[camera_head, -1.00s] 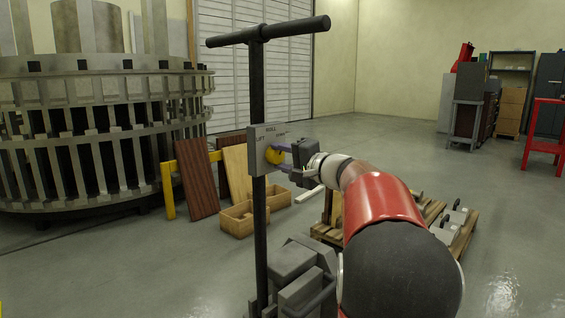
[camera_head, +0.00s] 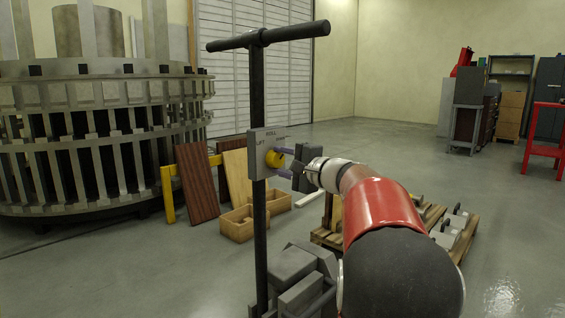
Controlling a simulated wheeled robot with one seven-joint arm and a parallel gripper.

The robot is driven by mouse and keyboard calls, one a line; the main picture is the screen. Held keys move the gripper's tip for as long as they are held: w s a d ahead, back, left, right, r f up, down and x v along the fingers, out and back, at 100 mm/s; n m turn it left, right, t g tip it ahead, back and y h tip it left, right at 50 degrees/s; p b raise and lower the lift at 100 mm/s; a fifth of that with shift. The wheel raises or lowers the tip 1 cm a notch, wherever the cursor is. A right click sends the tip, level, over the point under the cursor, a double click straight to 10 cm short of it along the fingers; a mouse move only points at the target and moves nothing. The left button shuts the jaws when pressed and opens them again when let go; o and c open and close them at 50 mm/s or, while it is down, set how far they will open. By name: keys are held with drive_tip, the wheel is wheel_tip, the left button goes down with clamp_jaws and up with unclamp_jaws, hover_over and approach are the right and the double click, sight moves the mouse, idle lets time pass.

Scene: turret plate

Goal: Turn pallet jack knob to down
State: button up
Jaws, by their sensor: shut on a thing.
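The yellow knob (camera_head: 273,159) sits on the plate's right face. My gripper (camera_head: 284,162) reaches in from the right and is shut on the knob, with one purple finger above and one below it. The knob's pointer direction is too small to tell.
The jack's T-handle (camera_head: 268,34) stands above the plate. A wooden pallet (camera_head: 462,240) with grey blocks lies behind my arm. Wooden boxes (camera_head: 237,224) and leaning boards (camera_head: 198,183) are behind the post. The floor at right is open.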

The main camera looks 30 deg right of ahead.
drive_tip(key=o, duration=1)
drive_tip(key=v, duration=0.7)
drive_tip(key=shift+s+d+b, duration=0.15)
drive_tip(key=shift+s+b, duration=0.2)
drive_tip(key=shift+s, duration=0.05)
